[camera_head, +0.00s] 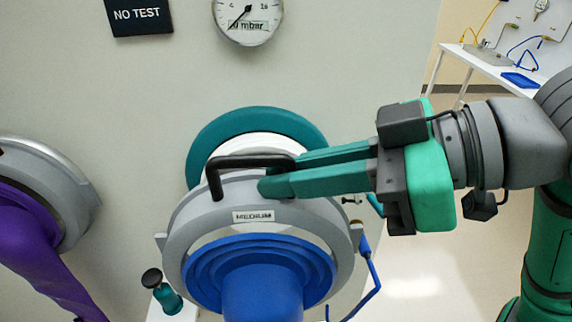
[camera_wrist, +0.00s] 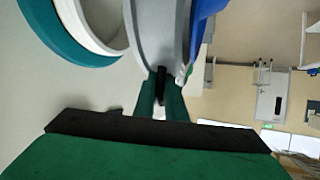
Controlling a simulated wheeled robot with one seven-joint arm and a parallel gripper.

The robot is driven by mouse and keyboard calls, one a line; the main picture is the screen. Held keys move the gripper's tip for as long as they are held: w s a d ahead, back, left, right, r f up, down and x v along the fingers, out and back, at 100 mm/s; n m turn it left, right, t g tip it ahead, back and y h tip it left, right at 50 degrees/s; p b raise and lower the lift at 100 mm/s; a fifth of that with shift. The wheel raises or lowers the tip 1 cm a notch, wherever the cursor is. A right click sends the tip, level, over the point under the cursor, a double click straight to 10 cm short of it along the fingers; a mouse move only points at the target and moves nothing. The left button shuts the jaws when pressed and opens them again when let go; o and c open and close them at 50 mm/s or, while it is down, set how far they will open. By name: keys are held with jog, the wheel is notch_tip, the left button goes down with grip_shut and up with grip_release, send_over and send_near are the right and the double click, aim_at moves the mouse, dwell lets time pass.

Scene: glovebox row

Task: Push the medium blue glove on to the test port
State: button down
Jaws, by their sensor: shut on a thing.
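The medium blue glove (camera_head: 262,290) hangs from a grey ring labelled MEDIUM (camera_head: 196,217), with a black handle (camera_head: 245,161) on top. My gripper (camera_head: 280,174) comes from the right and is shut on this handle; the wrist view also shows the fingers (camera_wrist: 161,97) at it. The test port, a teal flange (camera_head: 222,128) with a white collar (camera_head: 262,143), is on the wall right behind the grey ring. In the wrist view, the teal flange (camera_wrist: 60,38), white collar (camera_wrist: 98,25) and grey ring (camera_wrist: 152,35) stand side by side.
A purple glove (camera_head: 30,225) in a grey ring is at the left. A dial gauge (camera_head: 248,18) and a NO TEST sign (camera_head: 137,15) are above. A teal-and-black knobbed part (camera_head: 165,292) and a blue hose (camera_head: 372,275) flank the glove ring. A white bench (camera_head: 500,68) stands far right.

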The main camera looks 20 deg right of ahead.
jog(key=shift+d, duration=0.15)
jog(key=shift+w+d+f, duration=0.1)
jog(key=shift+w, duration=0.6)
jog(key=shift+w+d+f, duration=0.1)
jog(key=shift+w+d, duration=0.2)
jog(key=shift+w, duration=0.2)
jog(key=w, duration=0.2)
jog(key=w+d, duration=0.1)
jog(key=w, duration=0.1)
jog(key=shift+f, duration=0.25)
jog(key=shift+w+d+f, duration=0.1)
jog(key=shift+w+d, duration=0.15)
jog(key=shift+w, duration=0.6)
jog(key=shift+w+d+f, duration=0.1)
jog(key=shift+w+d, duration=0.15)
jog(key=shift+w, duration=0.65)
jog(key=shift+w+d+f, duration=0.1)
jog(key=shift+w+d, duration=0.15)
jog(key=shift+w, duration=0.6)
dwell(1.4)
jog(key=shift+d, duration=0.1)
jog(key=shift+w+d+f, duration=0.1)
jog(key=shift+w+d, duration=0.05)
jog(key=shift+w, duration=0.45)
jog(key=shift+w+d+f, duration=0.1)
jog(key=shift+w+d, duration=0.05)
jog(key=shift+w, duration=0.4)
dwell(0.4)
dwell(0.4)
